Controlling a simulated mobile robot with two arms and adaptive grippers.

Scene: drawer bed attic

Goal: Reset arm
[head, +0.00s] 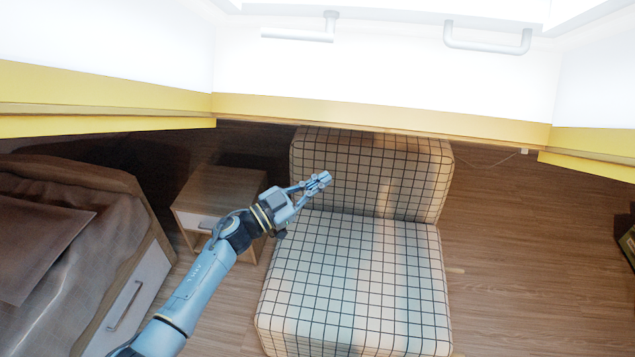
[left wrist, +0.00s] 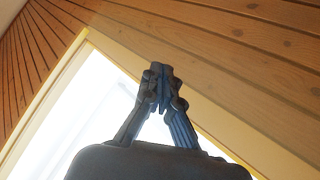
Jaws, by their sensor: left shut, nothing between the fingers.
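My left arm comes in from the lower left in the head view, stretched out toward the middle. My left gripper (head: 318,182) is shut and empty, raised in front of the checkered armless chair (head: 350,285), over its backrest in the picture. In the left wrist view my left gripper (left wrist: 160,90) shows with its fingers together and nothing between them, against a bright window and wood panelling. My right gripper is not in view.
A bed (head: 50,245) with a drawer front (head: 125,305) stands at the left. A small wooden nightstand (head: 225,190) stands between bed and chair, partly behind my arm. Wooden floor (head: 530,260) is clear to the right of the chair. A dark object (head: 628,240) shows at the right edge.

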